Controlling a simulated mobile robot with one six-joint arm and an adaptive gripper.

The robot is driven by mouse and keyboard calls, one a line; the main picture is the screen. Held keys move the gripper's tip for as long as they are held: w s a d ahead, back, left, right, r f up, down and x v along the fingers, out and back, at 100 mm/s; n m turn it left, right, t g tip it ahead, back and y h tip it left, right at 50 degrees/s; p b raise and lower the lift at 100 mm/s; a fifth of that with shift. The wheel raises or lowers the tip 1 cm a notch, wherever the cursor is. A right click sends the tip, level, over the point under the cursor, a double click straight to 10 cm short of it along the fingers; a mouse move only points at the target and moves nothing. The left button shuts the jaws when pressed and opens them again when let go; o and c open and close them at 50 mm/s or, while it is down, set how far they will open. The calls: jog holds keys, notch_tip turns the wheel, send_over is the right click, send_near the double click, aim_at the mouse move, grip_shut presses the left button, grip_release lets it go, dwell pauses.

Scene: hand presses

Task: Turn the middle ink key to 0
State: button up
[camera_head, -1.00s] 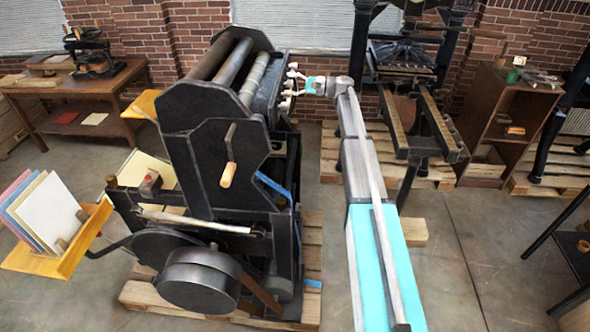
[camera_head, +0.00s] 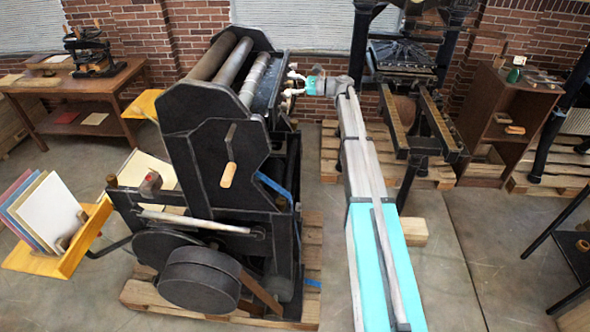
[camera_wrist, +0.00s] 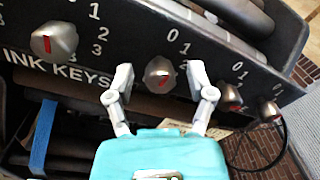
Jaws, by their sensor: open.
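A row of ink keys shows on the press's dark panel in the wrist view, each a silver knob with a red mark and numerals beside it. One ink key (camera_wrist: 159,73) sits between the two fingertips of my gripper (camera_wrist: 158,78), which is open around it; contact cannot be told. Its red mark is slanted, away from the 0 at its upper right. A finger covers part of its scale. In the head view my gripper (camera_head: 295,84) is at the press's right side, where the keys are small and partly hidden.
Another ink key (camera_wrist: 54,41) is to the left, above the "INK KEYS" lettering. A blue strap (camera_wrist: 42,138) hangs below. A second press (camera_head: 405,75) stands right of my arm.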

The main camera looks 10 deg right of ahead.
jog(key=m, duration=0.2)
jog(key=shift+m, duration=0.3)
jog(key=v, duration=1.4)
jog(key=s+a+f+n+g+h+b, duration=0.4)
jog(key=s+a+f+n+h+b, duration=0.2)
jog(key=s+a+f, duration=1.1)
jog(key=shift+s+a+f+n+g+h, duration=0.35)
jog(key=shift+s+f+n+h, duration=0.5)
jog(key=shift+f+n+h, duration=0.6)
jog(key=shift+d+r+y, duration=0.1)
jog(key=shift+r+y, duration=0.1)
jog(key=shift+y, duration=0.05)
